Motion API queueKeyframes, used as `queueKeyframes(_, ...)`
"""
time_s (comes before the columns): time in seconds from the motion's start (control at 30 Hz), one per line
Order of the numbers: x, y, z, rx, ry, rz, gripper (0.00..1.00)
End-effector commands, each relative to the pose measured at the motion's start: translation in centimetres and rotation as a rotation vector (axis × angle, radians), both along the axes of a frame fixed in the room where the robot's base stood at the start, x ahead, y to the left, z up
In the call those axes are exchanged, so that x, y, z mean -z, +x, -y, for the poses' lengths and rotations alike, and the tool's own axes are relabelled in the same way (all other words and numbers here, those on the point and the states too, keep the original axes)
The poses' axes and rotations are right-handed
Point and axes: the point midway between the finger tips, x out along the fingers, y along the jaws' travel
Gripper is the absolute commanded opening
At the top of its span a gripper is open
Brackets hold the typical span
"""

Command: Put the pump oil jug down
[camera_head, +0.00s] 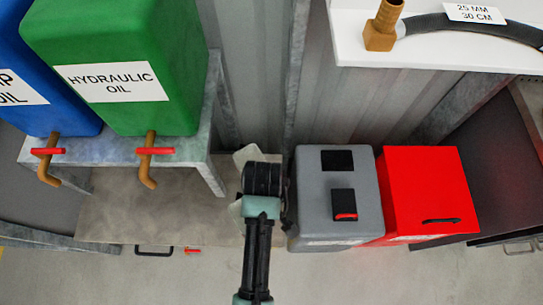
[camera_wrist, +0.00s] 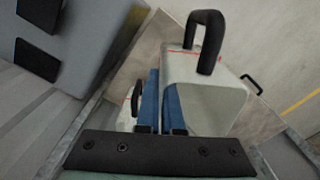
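My gripper (camera_head: 262,178) points away over the bench, beside the grey box. A pale jug (camera_head: 248,155) lies mostly hidden behind and under it, with only its edges showing to the left. In the wrist view the jug's whitish body (camera_wrist: 208,88) is close up, with a black looped handle (camera_wrist: 207,42) and a thin red line. The two blue fingers of my gripper (camera_wrist: 163,100) stand close together against it. Another dark curved part (camera_wrist: 135,102) shows beside the left finger. What lies between the fingertips is hidden, as is the jug's base.
A brownish bench top (camera_head: 120,205) is clear to the left. A rack (camera_head: 195,152) there holds the green hydraulic oil tank (camera_head: 115,60) and a blue tank (camera_head: 40,85) with red-handled taps. A grey box (camera_head: 338,190) and a red box (camera_head: 428,190) stand close on the right.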

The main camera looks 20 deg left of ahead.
Motion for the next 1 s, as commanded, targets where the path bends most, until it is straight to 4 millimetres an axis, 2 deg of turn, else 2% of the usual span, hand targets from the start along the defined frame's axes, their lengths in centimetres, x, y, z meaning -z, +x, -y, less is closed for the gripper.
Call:
queueKeyframes(0.17,-1.9,0.6,0.5,0.054,-0.001,0.003,0.00)
queueKeyframes(0.4,-8.1,3.8,3.9,0.452,-0.008,0.008,0.00)
queueKeyframes(0.6,-11.9,5.6,6.1,0.741,-0.002,0.004,0.00)
queueKeyframes(0.73,-12.7,6.0,6.7,0.820,0.001,0.001,0.00)
queueKeyframes(1.0,-12.6,6.0,6.7,0.830,0.001,0.001,0.00)
